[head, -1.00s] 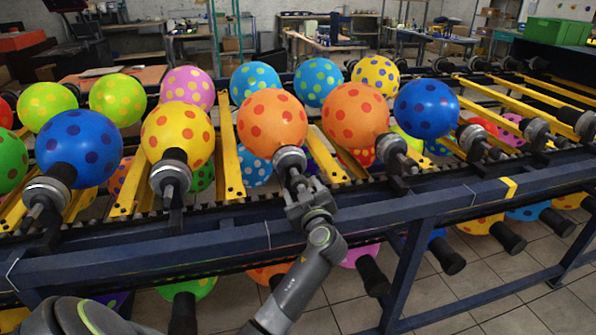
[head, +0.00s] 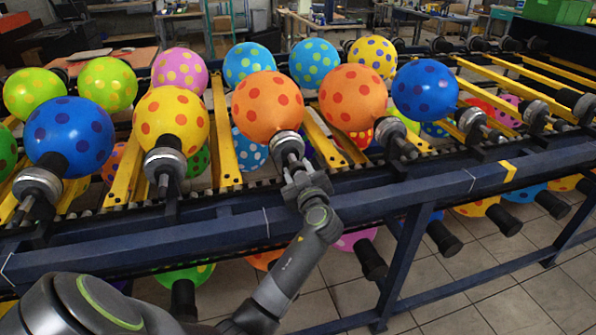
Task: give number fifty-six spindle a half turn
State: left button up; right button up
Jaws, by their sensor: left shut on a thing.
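A row of dotted balloons sits on spindles along the dark blue rack (head: 232,233). My left gripper (head: 294,172) is shut on the lower end of the spindle (head: 287,146) under an orange balloon with red dots (head: 267,106). The fingers hide part of that spindle's shaft. No number can be read on any spindle. A second orange balloon (head: 353,97) is on the spindle to the right, and a yellow one with orange dots (head: 171,121) is to the left. My right gripper is not in view.
A blue balloon (head: 70,137) stands at the left and another (head: 425,90) at the right. Bare spindles (head: 536,114) line the right end. More balloons hang below the rack's front beam. Tiled floor (head: 480,290) is open in front at the right.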

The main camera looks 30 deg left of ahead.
pick_arm(q)
jog(key=shift+m, duration=0.3)
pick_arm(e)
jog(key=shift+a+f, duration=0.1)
pick_arm(q)
jog(key=shift+m, duration=1.7)
jog(key=m, duration=0.3)
jog(key=shift+r, duration=0.1)
jog(key=shift+m+p, duration=0.35)
jog(key=shift+m, duration=1.35)
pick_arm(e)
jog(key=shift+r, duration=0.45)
pick_arm(q)
jog(key=o, duration=1)
jog(key=shift+c, duration=0.2)
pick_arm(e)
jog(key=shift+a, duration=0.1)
